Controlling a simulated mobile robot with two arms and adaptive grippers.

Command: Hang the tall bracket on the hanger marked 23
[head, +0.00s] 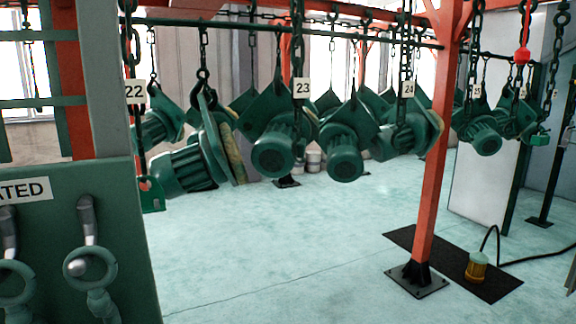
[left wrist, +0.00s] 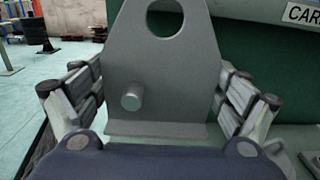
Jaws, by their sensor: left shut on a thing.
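A grey metal bracket (left wrist: 158,75) fills the middle of the left wrist view, upright, with a large round hole near its top, a short peg and a bent lower edge. My left gripper (left wrist: 157,92) is shut on it, with a finger at each side. The tag 23 (head: 302,88) hangs on a dark chain in the middle of the head view. The lower end of that chain is hard to make out against the green motors behind it. Neither my left nor my right gripper shows in the head view.
Green motors (head: 273,152) hang from chains around tag 23. Tag 22 (head: 134,93) is to its left and tag 24 (head: 408,89) to its right. An orange post (head: 433,180) stands at right. A green panel (head: 75,230) with grey handles blocks the lower left. The floor between is clear.

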